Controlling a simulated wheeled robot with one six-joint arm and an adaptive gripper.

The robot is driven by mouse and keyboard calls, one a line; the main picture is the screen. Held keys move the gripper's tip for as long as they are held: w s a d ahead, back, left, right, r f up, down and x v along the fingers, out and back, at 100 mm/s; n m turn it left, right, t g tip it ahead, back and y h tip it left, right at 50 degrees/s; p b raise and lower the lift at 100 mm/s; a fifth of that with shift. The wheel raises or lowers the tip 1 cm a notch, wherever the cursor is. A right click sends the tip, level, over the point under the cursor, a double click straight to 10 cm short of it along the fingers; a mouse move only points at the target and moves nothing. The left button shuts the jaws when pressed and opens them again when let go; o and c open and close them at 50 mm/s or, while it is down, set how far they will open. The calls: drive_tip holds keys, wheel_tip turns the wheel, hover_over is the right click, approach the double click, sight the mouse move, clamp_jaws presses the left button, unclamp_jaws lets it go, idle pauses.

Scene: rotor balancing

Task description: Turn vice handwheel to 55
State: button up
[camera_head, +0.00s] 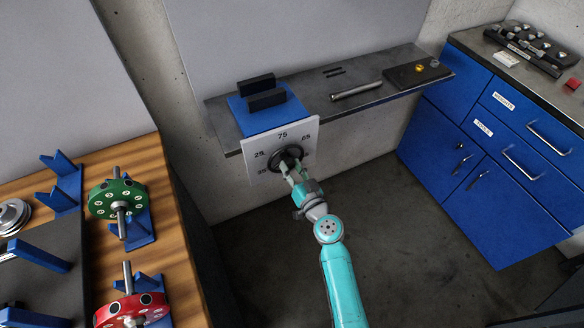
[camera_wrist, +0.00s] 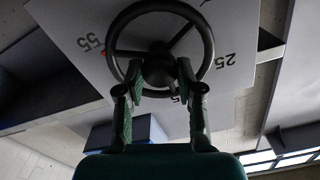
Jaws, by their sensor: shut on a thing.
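The vice (camera_head: 266,108) is blue with dark jaws and stands on the grey shelf. Its white dial plate (camera_head: 256,138) faces me below the shelf edge, with 25, 75 and 65 readable. The black handwheel (camera_head: 275,160) sits at the middle of the plate. My gripper (camera_head: 291,168) is shut on the handwheel. In the wrist view its two fingers (camera_wrist: 160,92) lie at the hub and lower spokes of the handwheel (camera_wrist: 158,66). That view also shows a small red mark at the rim's left, beside the number 55. Part of the wheel is hidden behind my fingers.
The shelf (camera_head: 312,100) also holds a metal rod (camera_head: 356,91) and a dark block (camera_head: 418,74). Blue cabinets (camera_head: 500,150) stand right. A wooden bench (camera_head: 150,180) with a green rotor (camera_head: 105,200) and a red rotor (camera_head: 125,312) stands left. The floor between is clear.

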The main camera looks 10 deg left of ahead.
drive_tip(key=shift+f, duration=0.1)
drive_tip(key=o, duration=1.2)
drive_tip(key=shift+c, duration=0.2)
drive_tip(key=v, duration=1.2)
drive_tip(key=s+d+f+m+h, duration=0.2)
drive_tip(key=s+d+f+h, duration=0.15)
drive_tip(key=s+d, duration=0.55)
drive_tip(key=s+d+f+m+h, duration=0.15)
drive_tip(key=s+d+h, duration=0.35)
drive_tip(key=s, duration=0.8)
drive_tip(key=s+d+r, duration=0.3)
drive_tip(key=s+r, duration=0.3)
drive_tip(key=s, duration=0.3)
drive_tip(key=s+d+r+h, duration=0.1)
drive_tip(key=s+d+r, duration=0.1)
drive_tip(key=s+r, duration=0.5)
drive_tip(key=shift+s+d+r, duration=0.3)
drive_tip(key=shift+s+d, duration=0.05)
drive_tip(key=shift+s, duration=0.5)
